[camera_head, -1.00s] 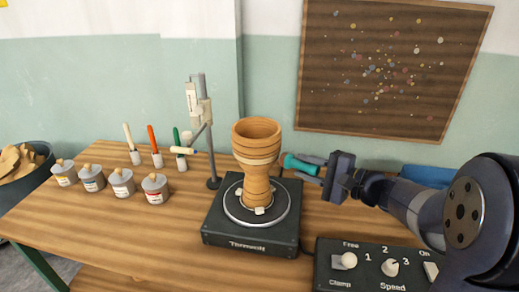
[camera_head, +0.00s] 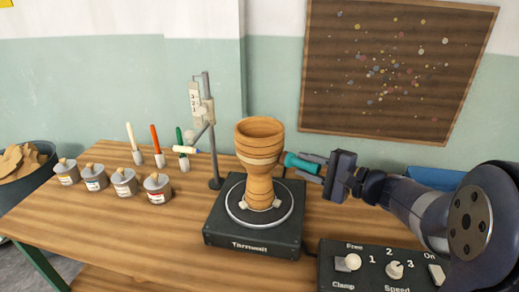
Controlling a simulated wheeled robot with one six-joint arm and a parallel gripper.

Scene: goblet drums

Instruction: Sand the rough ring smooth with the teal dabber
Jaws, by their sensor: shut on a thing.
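A wooden goblet drum (camera_head: 259,150) stands upright on the round plate of a black turntable (camera_head: 252,236). My gripper (camera_head: 311,168) is shut on the teal dabber (camera_head: 298,163), to the right of the drum. The dabber points left, and its tip is at the right side of the bowl's lower part. Whether it touches the wood or stops just short, I cannot tell.
A control box (camera_head: 385,268) with Clamp and Speed knobs sits at the front right. A stand (camera_head: 207,130) with a side arm rises behind the drum. Several lidded pots (camera_head: 124,182) and upright brushes (camera_head: 157,147) occupy the left. A blue tray (camera_head: 434,178) lies behind my arm.

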